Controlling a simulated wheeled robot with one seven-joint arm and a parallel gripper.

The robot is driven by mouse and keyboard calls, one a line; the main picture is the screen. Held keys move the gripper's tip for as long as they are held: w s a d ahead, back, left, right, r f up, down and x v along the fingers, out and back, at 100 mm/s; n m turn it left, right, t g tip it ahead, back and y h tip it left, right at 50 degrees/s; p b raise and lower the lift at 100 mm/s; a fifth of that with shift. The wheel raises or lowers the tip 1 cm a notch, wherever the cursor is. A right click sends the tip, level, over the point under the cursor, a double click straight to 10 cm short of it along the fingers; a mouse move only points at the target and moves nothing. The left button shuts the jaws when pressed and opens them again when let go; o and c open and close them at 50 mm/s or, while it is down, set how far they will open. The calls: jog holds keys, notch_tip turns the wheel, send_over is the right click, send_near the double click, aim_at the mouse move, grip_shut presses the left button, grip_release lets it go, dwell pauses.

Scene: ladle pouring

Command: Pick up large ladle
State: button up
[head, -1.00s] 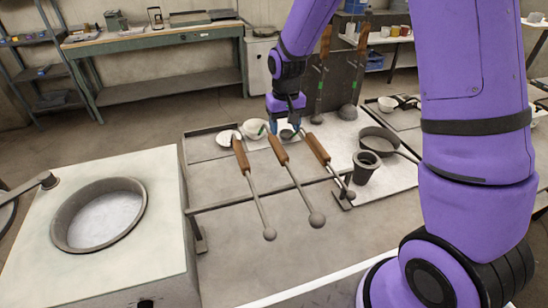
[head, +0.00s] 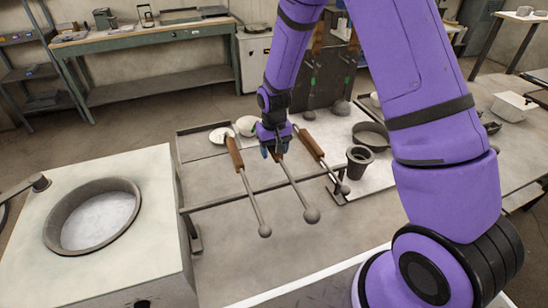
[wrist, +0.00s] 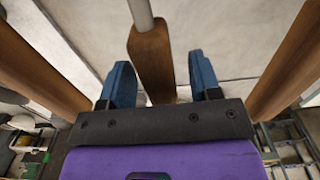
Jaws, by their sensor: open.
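Three ladles with wooden handles lie side by side across a metal bar in the head view. The middle ladle (head: 299,190) has the largest-looking round end, with the left ladle (head: 234,152) and right ladle (head: 312,144) beside it. My gripper (head: 273,153) is at the middle ladle's handle and hides much of it. In the wrist view the blue fingers are open on either side of this wooden handle (wrist: 151,55), with a gap visible on both sides. The other two handles lie outside the fingers, one on each side.
The metal bar (head: 220,202) supports the ladles. A white block with a round basin (head: 60,215) stands at left. Bowls (head: 222,135) sit behind the handles. A dark cup (head: 359,163) and a pan (head: 370,133) stand to the right.

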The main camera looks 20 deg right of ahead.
jog(key=shift+f, duration=0.2)
grip_shut()
jog(key=shift+w+r, duration=0.1)
jog(key=shift+r, duration=0.05)
